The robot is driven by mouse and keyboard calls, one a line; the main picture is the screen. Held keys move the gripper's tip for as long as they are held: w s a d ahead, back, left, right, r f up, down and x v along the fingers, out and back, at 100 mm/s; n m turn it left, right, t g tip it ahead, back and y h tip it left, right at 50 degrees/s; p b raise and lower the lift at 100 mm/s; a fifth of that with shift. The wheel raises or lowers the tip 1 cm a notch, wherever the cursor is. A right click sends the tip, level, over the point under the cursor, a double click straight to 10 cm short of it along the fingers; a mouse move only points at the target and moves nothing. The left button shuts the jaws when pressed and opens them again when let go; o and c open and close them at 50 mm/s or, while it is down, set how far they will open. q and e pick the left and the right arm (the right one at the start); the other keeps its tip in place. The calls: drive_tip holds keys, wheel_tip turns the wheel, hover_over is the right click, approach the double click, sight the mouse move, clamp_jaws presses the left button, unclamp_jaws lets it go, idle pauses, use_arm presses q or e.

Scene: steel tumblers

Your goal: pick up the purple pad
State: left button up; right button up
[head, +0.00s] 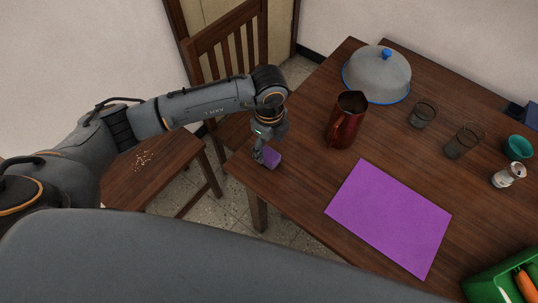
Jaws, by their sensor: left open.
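A small purple pad (272,158) is at the table's left corner, close to the edge. My left gripper (263,156) is right at the pad, pointing down, with its fingers open. A finger covers part of the pad's left side. I cannot tell whether the fingers touch it. My right gripper is not in view.
A flat purple mat (390,217) lies on the wooden table (290,190). A red pitcher (346,122), a grey dome with a blue rim (377,73), two glasses (464,140), a can (508,175), a teal cup (518,147) and a green crate (490,289) stand around it.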

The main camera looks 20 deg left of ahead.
sight(269, 154)
use_arm(q)
drive_tip(key=shift+w+f+p, duration=0.2)
drive_tip(key=shift+f+p, duration=0.5)
drive_tip(key=shift+f, duration=2.05)
drive_tip(key=c, duration=1)
